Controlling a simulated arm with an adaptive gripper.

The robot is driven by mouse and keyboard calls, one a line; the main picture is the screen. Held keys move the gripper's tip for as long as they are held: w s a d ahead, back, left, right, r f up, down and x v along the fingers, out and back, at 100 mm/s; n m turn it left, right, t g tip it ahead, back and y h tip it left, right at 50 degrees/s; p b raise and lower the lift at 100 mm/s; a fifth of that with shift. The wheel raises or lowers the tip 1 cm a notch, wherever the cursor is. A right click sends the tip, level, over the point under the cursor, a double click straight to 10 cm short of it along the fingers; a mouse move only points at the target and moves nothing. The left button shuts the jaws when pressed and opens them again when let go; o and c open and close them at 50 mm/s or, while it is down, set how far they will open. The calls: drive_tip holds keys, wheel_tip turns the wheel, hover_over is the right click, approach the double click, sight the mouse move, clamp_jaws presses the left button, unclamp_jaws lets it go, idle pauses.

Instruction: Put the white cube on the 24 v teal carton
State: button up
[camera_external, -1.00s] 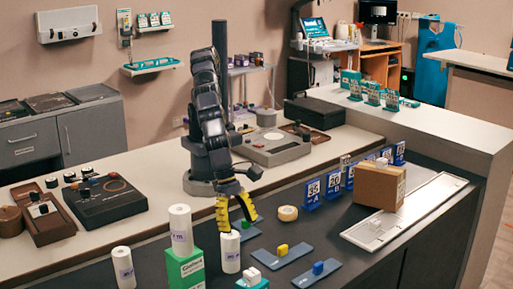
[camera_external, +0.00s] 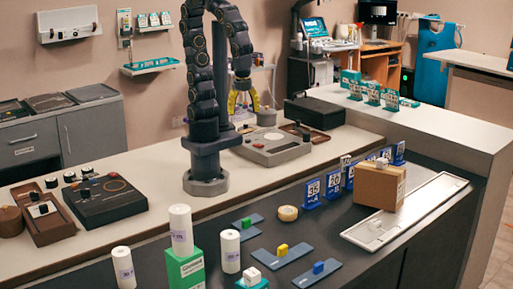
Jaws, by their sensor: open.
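A small white cube (camera_external: 254,274) sits on top of a teal carton (camera_external: 262,285) at the bottom edge of the view. The carton is partly cut off by the frame, and I cannot read its label. My gripper (camera_external: 243,108), with yellow fingers, is open and empty. It hangs high and far back, above the pale counter and well away from the cube and carton.
A green box (camera_external: 185,270) with a white roll (camera_external: 181,231) on it stands left of the carton, beside another white roll (camera_external: 230,251). A cardboard box (camera_external: 379,187) stands right.

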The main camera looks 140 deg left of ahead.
drive_tip(key=s+f+n+g, duration=0.1)
drive_tip(key=s+n, duration=0.5)
drive_tip(key=s, duration=0.3)
drive_tip(key=shift+s+h, duration=0.35)
drive_tip(key=shift+h, duration=0.05)
